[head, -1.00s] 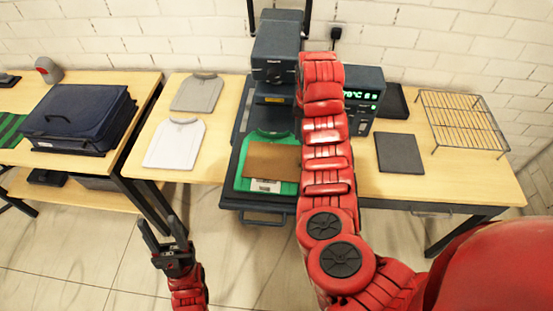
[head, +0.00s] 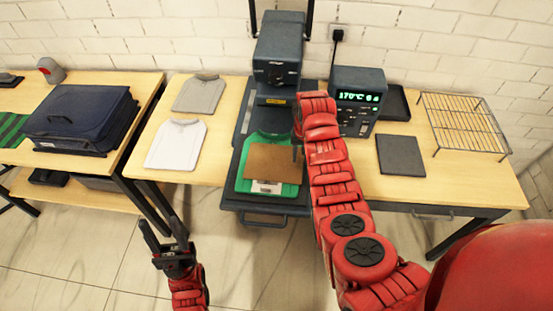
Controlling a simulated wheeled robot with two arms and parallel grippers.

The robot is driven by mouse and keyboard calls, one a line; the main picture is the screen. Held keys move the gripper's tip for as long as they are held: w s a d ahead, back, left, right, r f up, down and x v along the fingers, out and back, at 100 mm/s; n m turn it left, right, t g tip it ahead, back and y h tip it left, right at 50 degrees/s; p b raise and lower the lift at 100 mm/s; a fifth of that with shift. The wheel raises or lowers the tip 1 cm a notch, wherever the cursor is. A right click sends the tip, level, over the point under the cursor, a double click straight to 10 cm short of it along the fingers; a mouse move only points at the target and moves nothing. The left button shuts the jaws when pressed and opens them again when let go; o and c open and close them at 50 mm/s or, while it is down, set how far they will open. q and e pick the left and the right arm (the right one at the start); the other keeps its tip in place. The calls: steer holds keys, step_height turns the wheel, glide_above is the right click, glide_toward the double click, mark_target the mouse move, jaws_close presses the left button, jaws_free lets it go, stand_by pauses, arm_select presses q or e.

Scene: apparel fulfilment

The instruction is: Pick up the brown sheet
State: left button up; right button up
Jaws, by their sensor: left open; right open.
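The brown sheet (head: 273,161) lies flat on a green shirt (head: 256,187) on the lower plate of the heat press (head: 276,60). A white label with dark marks shows on the shirt just below the sheet. My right gripper (head: 297,149) is mostly hidden behind its own red arm. A dark part of it shows at the right edge of the sheet; I cannot tell if it touches. It is open. My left gripper (head: 166,234) is open and empty, in front of the table and well away from the sheet.
White and grey folded shirts (head: 176,145) lie left of the press. The control box (head: 358,97), a dark pad (head: 400,155) and a wire rack (head: 465,123) stand to the right. A dark blue case (head: 80,118) is on the left table.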

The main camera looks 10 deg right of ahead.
steer(key=shift+f, duration=0.65)
jaws_close()
stand_by(1.0)
